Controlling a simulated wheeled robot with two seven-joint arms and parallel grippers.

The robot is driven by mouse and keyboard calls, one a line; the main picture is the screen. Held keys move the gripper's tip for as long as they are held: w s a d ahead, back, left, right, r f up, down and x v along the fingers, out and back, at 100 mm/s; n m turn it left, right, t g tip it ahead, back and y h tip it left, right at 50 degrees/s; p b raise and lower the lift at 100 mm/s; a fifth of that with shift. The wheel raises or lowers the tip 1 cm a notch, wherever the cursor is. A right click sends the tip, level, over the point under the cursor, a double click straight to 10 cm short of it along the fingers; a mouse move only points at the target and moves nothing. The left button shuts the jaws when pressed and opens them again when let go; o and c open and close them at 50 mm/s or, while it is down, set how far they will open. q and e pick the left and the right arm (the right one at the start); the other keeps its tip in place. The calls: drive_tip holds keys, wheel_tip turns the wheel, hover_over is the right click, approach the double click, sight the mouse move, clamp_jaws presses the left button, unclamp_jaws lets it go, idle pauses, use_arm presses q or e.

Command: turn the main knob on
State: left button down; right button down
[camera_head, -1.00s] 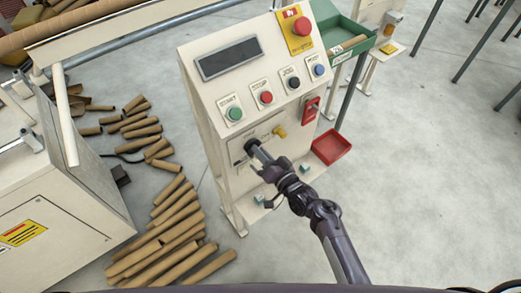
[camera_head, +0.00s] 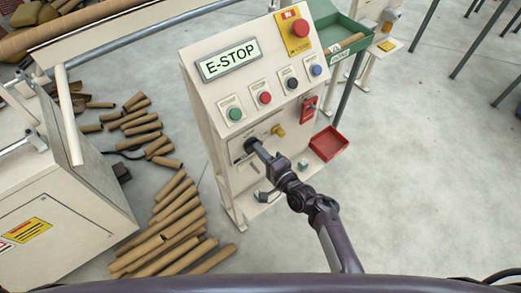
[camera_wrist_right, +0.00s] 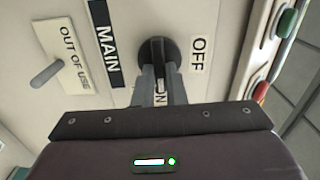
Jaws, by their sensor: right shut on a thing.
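The black main knob (camera_wrist_right: 158,50) sits on the beige panel beside the MAIN label (camera_wrist_right: 103,42) in the right wrist view. An OFF label (camera_wrist_right: 198,55) is to its right, and a partly hidden label ending in N (camera_wrist_right: 160,99) lies below it, between my fingers. My right gripper (camera_wrist_right: 158,75) is shut on the knob, one finger on each side of its grip. In the head view, my right gripper (camera_head: 257,150) reaches the knob (camera_head: 249,145) on the lower front of the control cabinet (camera_head: 215,155). My left gripper is not in view.
The cabinet's display (camera_head: 230,60) reads E-STOP. A red emergency button (camera_head: 300,28) sits on a yellow plate, above a row of coloured buttons. A red tray (camera_head: 328,144) and a green tray (camera_head: 340,38) stick out on the right. Cardboard tubes (camera_head: 165,235) lie on the floor at left.

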drive_tip(key=shift+m, duration=0.3)
drive_tip(key=c, duration=1.5)
unclamp_jaws()
drive_tip(key=v, duration=0.7)
drive_tip(key=shift+s+d, duration=0.25)
drive_tip(key=shift+s, duration=0.05)
